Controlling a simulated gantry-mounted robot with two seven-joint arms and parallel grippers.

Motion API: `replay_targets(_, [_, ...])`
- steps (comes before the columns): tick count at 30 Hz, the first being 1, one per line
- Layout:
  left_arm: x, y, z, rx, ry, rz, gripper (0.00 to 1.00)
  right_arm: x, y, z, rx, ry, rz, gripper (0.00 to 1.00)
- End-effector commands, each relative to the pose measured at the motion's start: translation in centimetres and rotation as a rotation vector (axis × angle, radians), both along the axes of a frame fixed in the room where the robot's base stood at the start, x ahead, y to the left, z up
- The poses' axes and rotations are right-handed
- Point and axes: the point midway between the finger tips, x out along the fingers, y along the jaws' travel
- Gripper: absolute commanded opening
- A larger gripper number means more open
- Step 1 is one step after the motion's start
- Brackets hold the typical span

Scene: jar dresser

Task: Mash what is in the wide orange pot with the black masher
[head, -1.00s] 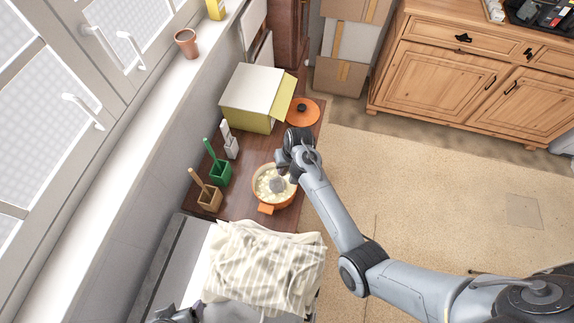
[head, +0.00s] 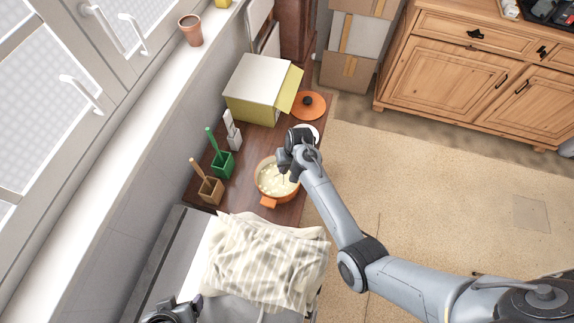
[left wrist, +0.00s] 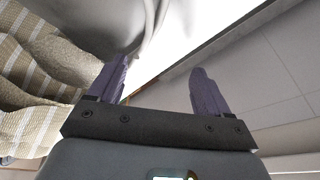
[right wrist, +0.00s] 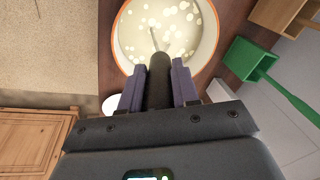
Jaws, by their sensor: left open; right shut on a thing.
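The wide orange pot (head: 269,202) stands on the brown wooden surface, with pale, lumpy contents (head: 275,182). My right gripper (head: 286,170) is above the pot's right side. In the right wrist view, this gripper (right wrist: 158,85) is shut on the black handle of the masher (right wrist: 158,72). The masher's thin grey shaft runs into the pot (right wrist: 213,45), and its mashing head is hidden, seemingly under the contents. My left gripper (left wrist: 157,75) is open and empty. It is low at the left of the head view (head: 175,312), by the striped cloth, away from the pot.
A green holder (head: 222,166) and a brown holder (head: 211,191) stand left of the pot, with a white one behind. A box (head: 252,95), an orange lid (head: 308,105) and a white round piece (head: 314,132) lie beyond. Striped cloth (head: 265,260) is in front.

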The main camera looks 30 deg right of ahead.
Motion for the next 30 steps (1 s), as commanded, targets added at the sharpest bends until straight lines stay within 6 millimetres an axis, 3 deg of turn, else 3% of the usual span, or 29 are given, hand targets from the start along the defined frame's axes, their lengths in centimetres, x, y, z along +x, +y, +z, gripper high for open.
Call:
replay_targets(8, [0.0, -0.2, 0.5, -0.009, 0.0, 0.006, 0.79, 0.0, 0.0, 0.5, 0.0, -0.001, 0.001, 0.0])
replay_targets(23, [0.0, -0.2, 6.4, -0.009, -0.001, 0.005, 0.79, 0.0, 0.0, 5.9, 0.0, 0.0, 0.001, 0.0])
replay_targets(30, [0.0, 0.0, 5.5, 0.0, 0.001, 0.0, 0.79, 0.1, 0.0, 8.1, -0.001, -0.003, 0.0, 0.0])
